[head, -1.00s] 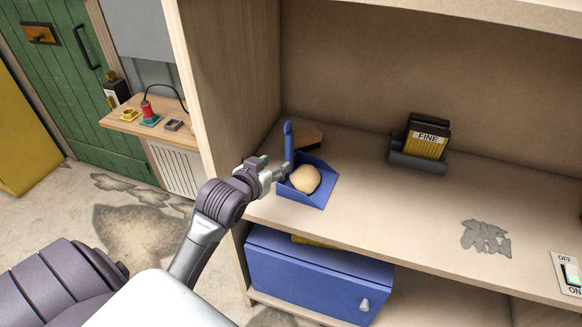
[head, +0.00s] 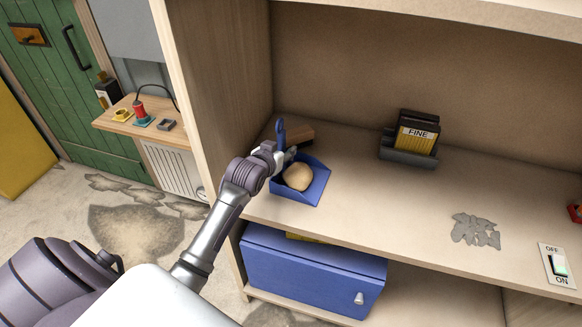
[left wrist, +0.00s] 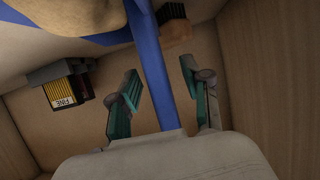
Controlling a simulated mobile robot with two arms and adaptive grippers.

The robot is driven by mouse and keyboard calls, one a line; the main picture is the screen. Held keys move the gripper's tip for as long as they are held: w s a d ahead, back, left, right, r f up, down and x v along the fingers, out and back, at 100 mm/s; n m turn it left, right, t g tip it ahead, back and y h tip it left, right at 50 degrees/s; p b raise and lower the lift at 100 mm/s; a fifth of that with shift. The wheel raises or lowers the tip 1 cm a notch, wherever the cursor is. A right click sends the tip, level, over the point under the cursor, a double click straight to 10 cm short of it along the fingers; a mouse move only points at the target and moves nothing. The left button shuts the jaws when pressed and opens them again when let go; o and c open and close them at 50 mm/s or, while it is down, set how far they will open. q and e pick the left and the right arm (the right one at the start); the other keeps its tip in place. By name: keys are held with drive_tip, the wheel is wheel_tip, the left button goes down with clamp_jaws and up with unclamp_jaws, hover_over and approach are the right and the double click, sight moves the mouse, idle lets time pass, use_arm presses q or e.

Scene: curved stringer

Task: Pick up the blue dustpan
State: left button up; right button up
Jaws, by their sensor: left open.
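The blue dustpan (head: 313,187) sits on the shelf near its left side, with a round tan lump (head: 298,177) in its pan. Its handle (head: 281,134) sticks up at the pan's left back. My left gripper (head: 283,156) is at the handle. In the left wrist view the blue handle (left wrist: 153,75) runs between the two teal-padded fingers of my open left gripper (left wrist: 160,90), with gaps on both sides. The tan lump (left wrist: 65,20) shows at the upper left there. My right gripper is not in view.
A wooden block or brush (head: 300,133) lies behind the dustpan. A dark holder (head: 408,150) with a "FINE" pack stands at the back. A grey patch (head: 475,231) and an on/off switch (head: 557,265) are to the right. The shelf's left wall (head: 222,90) is close to my arm.

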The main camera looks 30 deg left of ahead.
use_arm(q)
drive_tip(key=shift+s, duration=0.1)
drive_tip(key=shift+c, duration=0.6)
clamp_jaws()
drive_tip(key=shift+r, duration=0.1)
